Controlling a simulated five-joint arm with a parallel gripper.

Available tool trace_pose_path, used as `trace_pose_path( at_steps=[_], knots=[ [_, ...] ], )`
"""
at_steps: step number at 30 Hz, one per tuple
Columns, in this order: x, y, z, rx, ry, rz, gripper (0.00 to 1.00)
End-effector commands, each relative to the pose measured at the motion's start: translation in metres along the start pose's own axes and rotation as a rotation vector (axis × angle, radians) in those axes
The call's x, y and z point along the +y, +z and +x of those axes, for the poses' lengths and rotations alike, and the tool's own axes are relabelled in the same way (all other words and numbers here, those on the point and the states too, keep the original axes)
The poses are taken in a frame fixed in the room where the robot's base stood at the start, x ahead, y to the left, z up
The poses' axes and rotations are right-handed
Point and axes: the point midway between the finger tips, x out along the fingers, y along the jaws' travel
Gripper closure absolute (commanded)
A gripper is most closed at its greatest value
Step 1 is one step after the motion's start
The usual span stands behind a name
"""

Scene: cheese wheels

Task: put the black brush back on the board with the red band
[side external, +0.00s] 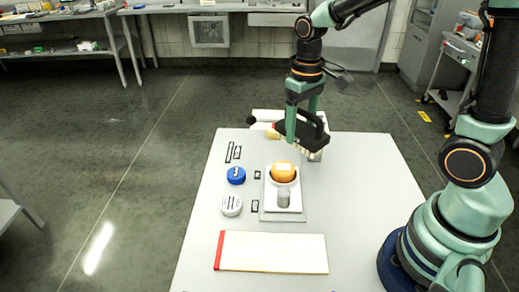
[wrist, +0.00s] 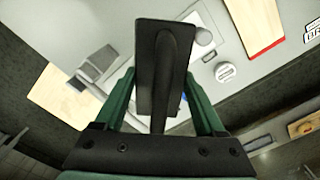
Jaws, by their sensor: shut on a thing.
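My gripper (side external: 304,127) is shut on the black brush (side external: 312,134) and holds it above the far part of the table, with its pale bristles facing down. In the wrist view the brush (wrist: 163,60) fills the middle between my green fingers. The pale board with the red band (side external: 275,253) lies flat and bare at the near edge of the table, its red band at the left end. It shows partly at the top right of the wrist view (wrist: 252,20). My gripper is well away from this board, on the far side of the scale.
A scale (side external: 298,216) with an orange-yellow cheese wheel (side external: 283,172) and a grey metal cylinder (side external: 284,198) stands between brush and board. A blue round tin (side external: 236,175) and a white round tin (side external: 231,206) are left of it. The table's right side is clear.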

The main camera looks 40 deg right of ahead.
Motion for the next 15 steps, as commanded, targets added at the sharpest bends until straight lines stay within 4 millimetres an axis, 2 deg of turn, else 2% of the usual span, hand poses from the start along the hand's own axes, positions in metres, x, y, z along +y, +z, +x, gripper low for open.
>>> trace_pose_path(
  at_steps=[4,7,12,15],
  knots=[
    [-0.027,0.004,-0.009,0.004,0.000,-0.091,0.80],
    [-0.058,0.013,-0.021,0.004,0.000,-0.202,0.80],
    [-0.116,0.041,-0.042,0.002,0.000,-0.428,0.80],
    [-0.143,0.060,-0.053,0.001,0.000,-0.547,0.80]
  ],
)
